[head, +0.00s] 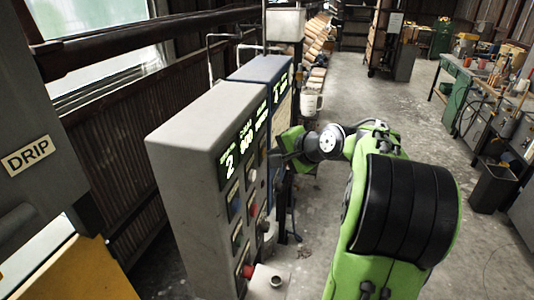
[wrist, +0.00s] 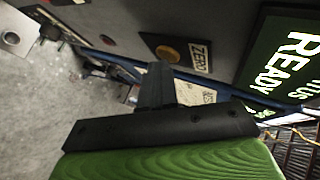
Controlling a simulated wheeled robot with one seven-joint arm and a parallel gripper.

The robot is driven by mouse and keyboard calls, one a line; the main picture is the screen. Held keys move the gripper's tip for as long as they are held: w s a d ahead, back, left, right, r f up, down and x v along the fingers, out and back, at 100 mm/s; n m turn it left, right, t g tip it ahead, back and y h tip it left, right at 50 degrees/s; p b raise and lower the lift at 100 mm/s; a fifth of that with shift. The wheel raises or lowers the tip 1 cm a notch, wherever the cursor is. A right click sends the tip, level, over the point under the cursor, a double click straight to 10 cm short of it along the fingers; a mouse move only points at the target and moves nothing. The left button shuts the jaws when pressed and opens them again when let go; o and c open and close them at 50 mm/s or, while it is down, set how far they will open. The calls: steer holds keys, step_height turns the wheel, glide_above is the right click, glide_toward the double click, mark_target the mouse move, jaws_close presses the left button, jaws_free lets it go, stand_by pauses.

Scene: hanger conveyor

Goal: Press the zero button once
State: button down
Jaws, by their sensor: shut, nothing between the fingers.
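The zero button (wrist: 167,52) is a round amber button on a dark plate in the wrist view. A cream label reading ZERO (wrist: 200,57) sits just right of it. My gripper (wrist: 158,72) is shut and empty, its tips just below the button in the picture; I cannot tell whether they touch the panel. In the head view my gripper (head: 281,153) reaches left to the cabinet fronts, and the zero button cannot be made out there.
A grey cabinet (head: 190,180) with a lit display (head: 240,150), buttons and a red knob stands left of my arm. A blue cabinet (head: 262,68) stands behind it. A display reading READY (wrist: 290,60) is right of the label. Open floor (head: 340,85) lies beyond my arm.

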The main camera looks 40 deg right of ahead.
steer(key=shift+s+d, duration=0.5)
steer(key=shift+s, duration=0.2)
steer(key=s+d+p, duration=0.1)
steer(key=s, duration=0.1)
steer(key=s+d, duration=0.2)
steer(key=shift+p, duration=0.4)
stand_by(0.6)
